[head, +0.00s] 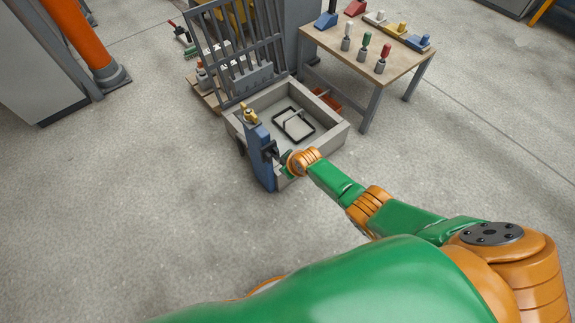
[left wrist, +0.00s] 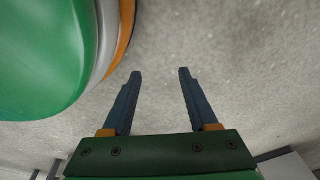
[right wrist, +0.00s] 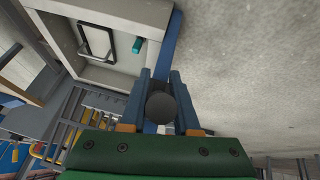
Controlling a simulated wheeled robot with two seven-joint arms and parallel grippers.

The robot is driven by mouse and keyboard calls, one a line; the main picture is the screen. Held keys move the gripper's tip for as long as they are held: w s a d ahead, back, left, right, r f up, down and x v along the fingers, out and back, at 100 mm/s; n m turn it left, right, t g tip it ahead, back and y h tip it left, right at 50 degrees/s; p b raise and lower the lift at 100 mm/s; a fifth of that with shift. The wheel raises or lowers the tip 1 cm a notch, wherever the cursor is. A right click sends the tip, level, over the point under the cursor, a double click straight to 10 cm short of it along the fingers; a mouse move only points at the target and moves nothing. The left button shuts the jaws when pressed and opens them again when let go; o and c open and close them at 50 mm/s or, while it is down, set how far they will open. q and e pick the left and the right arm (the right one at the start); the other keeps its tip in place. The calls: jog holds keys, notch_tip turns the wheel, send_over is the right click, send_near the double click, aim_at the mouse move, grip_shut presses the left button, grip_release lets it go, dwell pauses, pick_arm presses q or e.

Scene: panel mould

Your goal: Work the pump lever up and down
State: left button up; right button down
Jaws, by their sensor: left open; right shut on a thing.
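My right gripper (head: 277,158) is at the side of the pump, at lever height. In the right wrist view its fingers (right wrist: 160,98) are shut on the dark round knob of the pump lever (right wrist: 161,107). The rest of the lever is mostly hidden by the gripper and knob. My left gripper (left wrist: 160,73) is open and empty above bare floor; it is out of the head view.
The mould box (head: 333,132) holds a panel with a black frame and handle. A grey barred grille (head: 238,55) stands upright behind it. A wooden table (head: 385,62) with several coloured tools is at the back right. Floor to the left is clear.

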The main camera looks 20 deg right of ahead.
jog(key=shift+w, duration=0.1)
jog(key=c, duration=0.6)
grip_release()
jog(key=shift+c, duration=0.2)
jog(key=shift+r, duration=0.2)
jog(key=p+v, duration=0.2)
jog(key=p, duration=0.1)
jog(key=shift+r, duration=0.25)
jog(key=p+v, duration=0.3)
jog(key=v, duration=0.1)
jog(key=shift+p, duration=0.35)
jog(key=shift+s+r, duration=0.15)
jog(key=shift+s, duration=0.1)
pick_arm(q)
jog(key=s+r, duration=0.5)
jog(key=shift+d+g, duration=0.2)
jog(key=shift+g, duration=0.2)
jog(key=shift+w+r, duration=0.1)
